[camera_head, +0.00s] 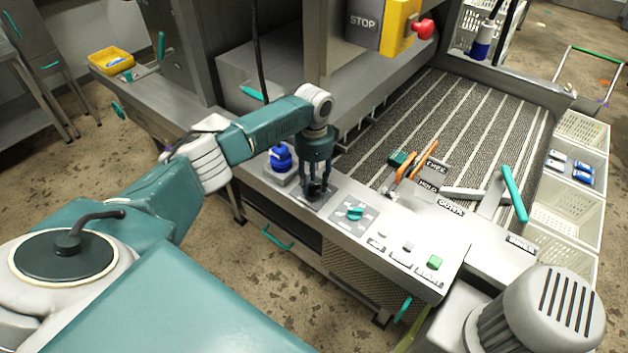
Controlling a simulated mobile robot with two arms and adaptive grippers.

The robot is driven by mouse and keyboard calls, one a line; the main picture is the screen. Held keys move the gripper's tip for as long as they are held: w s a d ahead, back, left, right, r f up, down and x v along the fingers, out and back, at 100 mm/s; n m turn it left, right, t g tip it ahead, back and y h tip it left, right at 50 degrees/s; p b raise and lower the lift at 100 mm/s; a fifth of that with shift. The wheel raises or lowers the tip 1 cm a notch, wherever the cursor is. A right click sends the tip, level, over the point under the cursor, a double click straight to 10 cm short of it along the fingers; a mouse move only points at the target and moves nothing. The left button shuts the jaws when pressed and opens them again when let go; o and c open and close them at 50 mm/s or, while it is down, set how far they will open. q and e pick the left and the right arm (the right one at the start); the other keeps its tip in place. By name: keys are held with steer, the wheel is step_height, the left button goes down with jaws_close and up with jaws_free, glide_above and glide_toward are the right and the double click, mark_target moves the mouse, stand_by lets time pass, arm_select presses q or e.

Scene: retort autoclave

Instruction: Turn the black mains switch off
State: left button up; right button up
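The black mains switch (315,188) is on a plate on the sloping grey control panel (398,238), between a blue knob and a teal knob. My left gripper (316,187) points straight down over it, with its dark fingers on either side of the switch. The fingers partly hide the switch, so its setting and any contact with the fingers cannot be made out. My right gripper is not in view.
The blue knob (281,157) stands close left of the gripper, the teal knob (354,213) close right. A green button (434,262) is further right. A red stop button (423,29) is above.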

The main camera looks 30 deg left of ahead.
arm_select(q)
steer(key=shift+f, duration=0.2)
steer(key=shift+c, duration=0.3)
jaws_close()
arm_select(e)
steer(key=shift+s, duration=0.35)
